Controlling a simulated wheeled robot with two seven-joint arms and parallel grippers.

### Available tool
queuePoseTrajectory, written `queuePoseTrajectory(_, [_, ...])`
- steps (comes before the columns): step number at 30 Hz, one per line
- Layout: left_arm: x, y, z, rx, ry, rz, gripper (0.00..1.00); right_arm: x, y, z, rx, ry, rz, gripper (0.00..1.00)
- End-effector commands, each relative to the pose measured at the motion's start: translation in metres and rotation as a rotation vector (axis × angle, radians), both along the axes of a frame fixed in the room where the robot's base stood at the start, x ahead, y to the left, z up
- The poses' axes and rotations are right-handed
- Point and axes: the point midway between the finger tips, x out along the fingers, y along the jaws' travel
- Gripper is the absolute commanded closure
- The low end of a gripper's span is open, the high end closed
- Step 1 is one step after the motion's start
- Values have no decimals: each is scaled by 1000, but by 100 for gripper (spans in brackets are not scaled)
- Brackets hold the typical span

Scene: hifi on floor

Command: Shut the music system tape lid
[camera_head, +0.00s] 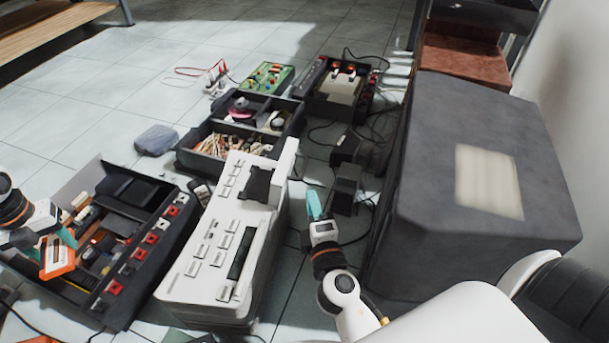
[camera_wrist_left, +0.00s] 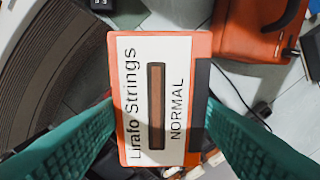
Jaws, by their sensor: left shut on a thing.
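The white music system (camera_head: 213,248) stands on the floor in the middle, with rows of buttons on its top. A dark tape bay (camera_head: 258,183) shows near its far end. A white panel (camera_head: 286,165) stands up beside the bay and looks like the raised tape lid. My left gripper (camera_head: 62,246) is shut on an orange cassette (camera_head: 58,262), left of the music system and over a dark open case. The cassette's white label (camera_wrist_left: 135,90) reads "Lirafo Strings NORMAL". My right gripper (camera_head: 316,208) is just right of the music system; whether its fingers are apart is unclear.
The dark open case (camera_head: 135,285) with red and white switches lies left of the music system. Dark trays (camera_head: 190,157) of parts and another device (camera_head: 340,88) lie behind. A large grey box (camera_head: 480,235) stands at the right. Cables run between.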

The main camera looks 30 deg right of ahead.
Motion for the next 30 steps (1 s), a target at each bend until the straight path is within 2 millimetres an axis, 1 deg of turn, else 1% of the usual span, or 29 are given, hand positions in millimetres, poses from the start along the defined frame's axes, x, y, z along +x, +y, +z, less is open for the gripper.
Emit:
queuePoseTrajectory(1, [0, 0, 5, 0, 0, -1, 65, 11, -3, 4, -1, -5, 1, 69])
queuePoseTrajectory(6, [0, 0, 9, 0, 0, -2, 65, 45, -13, 3, -2, -4, 1, 69])
queuePoseTrajectory(9, [0, 0, 8, 0, 0, -2, 65, 62, -18, 1, -2, -3, 2, 69])
queuePoseTrajectory(13, [0, 0, 7, 0, 0, -3, 65, 77, -23, 0, 0, -3, 2, 69])
queuePoseTrajectory(18, [0, 0, 7, 0, 0, -3, 65, 87, -25, -1, 0, -1, 1, 69])
queuePoseTrajectory(26, [0, 0, 7, 0, 0, -3, 65, 87, -26, -1, 1, 0, 2, 69])
queuePoseTrajectory(29, [0, 0, 7, 0, 0, -3, 65, 87, -26, -1, 1, 0, 2, 84])
queuePoseTrajectory(30, [0, 0, 7, 0, 0, -3, 65, 87, -26, -1, 1, 0, 2, 91])
